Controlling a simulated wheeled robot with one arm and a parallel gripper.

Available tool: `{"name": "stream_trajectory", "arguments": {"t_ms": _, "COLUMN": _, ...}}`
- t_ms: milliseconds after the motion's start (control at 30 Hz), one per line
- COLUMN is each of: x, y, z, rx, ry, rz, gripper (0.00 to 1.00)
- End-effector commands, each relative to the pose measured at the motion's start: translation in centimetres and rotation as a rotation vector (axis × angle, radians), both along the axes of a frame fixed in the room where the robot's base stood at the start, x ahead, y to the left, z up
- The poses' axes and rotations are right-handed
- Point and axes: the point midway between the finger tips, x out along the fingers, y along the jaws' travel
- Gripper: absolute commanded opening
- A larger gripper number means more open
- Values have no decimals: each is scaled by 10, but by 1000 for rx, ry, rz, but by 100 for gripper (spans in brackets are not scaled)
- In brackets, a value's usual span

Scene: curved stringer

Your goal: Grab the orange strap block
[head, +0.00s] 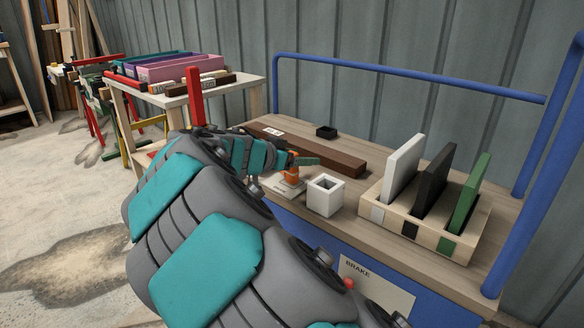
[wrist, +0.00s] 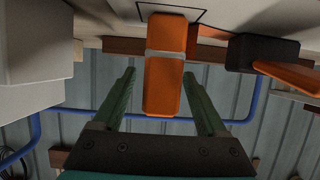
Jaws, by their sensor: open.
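The orange strap block (wrist: 164,85), an upright orange bar with a pale grey band, shows in the wrist view between the two green fingers of my gripper (wrist: 161,76). The fingers are apart, with visible gaps on both sides of the block. In the head view my gripper (head: 304,161) is over the workbench, and the orange block (head: 291,181) shows just below it, partly hidden by the gripper. Its base meets a pale plate (head: 283,189) on the bench.
A white open box (head: 325,195) stands close beside the block. A black-and-orange item (wrist: 262,52) is on the other side in the wrist view. A brown beam (head: 335,161) lies behind. A wooden rack (head: 462,240) holds white, black and green panels.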

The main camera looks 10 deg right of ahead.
Motion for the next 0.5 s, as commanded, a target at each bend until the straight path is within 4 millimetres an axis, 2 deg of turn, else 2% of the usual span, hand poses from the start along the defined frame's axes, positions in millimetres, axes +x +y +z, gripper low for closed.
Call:
{"name": "stream_trajectory", "arguments": {"t_ms": 200, "x": 0, "y": 0, "z": 0, "rx": 0, "ry": -2, "rz": 1, "gripper": 74}}
{"name": "stream_trajectory", "arguments": {"t_ms": 500, "x": 0, "y": 0, "z": 1, "rx": 0, "ry": -2, "rz": 1, "gripper": 40}}
